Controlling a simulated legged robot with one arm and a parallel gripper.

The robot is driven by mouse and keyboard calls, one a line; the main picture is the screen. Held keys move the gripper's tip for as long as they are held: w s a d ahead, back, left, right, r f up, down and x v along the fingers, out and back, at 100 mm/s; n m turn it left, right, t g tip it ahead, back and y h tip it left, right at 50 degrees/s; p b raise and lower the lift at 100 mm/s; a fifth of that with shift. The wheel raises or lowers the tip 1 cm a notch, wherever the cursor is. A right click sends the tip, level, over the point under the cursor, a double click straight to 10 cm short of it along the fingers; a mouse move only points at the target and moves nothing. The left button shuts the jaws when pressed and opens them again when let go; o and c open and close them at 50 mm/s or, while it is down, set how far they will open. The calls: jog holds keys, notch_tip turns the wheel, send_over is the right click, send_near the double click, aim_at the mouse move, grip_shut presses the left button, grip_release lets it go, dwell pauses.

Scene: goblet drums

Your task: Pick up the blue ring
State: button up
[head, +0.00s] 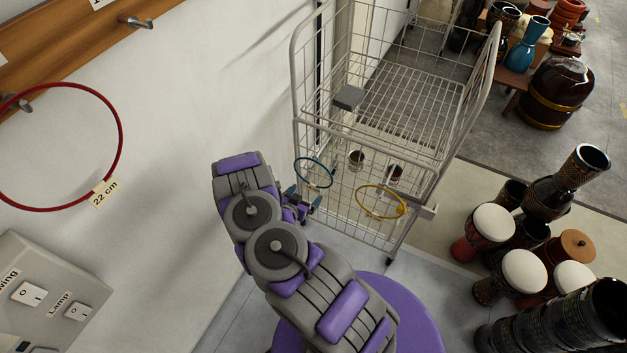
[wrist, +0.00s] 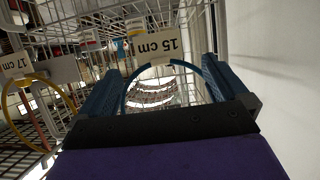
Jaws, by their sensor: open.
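The blue ring (head: 312,158) hangs on the near wire side of the cart, to the left of a yellow ring. In the wrist view the blue ring (wrist: 126,92) stands upright under a tag reading "15 cm" (wrist: 153,45). My gripper (head: 304,203) is just below and in front of the ring in the head view. In the wrist view my gripper (wrist: 160,66) is open, with one blue finger on each side of the ring. I cannot tell whether either finger touches it. The ring's lower part is hidden behind the gripper body.
The wire cart (head: 440,165) stands ahead, with the yellow ring (head: 381,217) on its near side. A white wall (wrist: 270,60) is close on the right in the wrist view. A red ring (head: 119,135) hangs at left. Several drums (head: 523,271) stand at right.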

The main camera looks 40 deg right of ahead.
aim_at(313, 186)
jog(key=x, duration=0.3)
jog(key=shift+w, duration=0.2)
jog(key=b+x, duration=0.1)
jog(key=x, duration=0.4)
jog(key=shift+d, duration=0.5)
jog(key=shift+s+a, duration=0.1)
jog(key=shift+c, duration=0.4)
jog(key=shift+c, duration=0.6)
jog(key=c, duration=0.9)
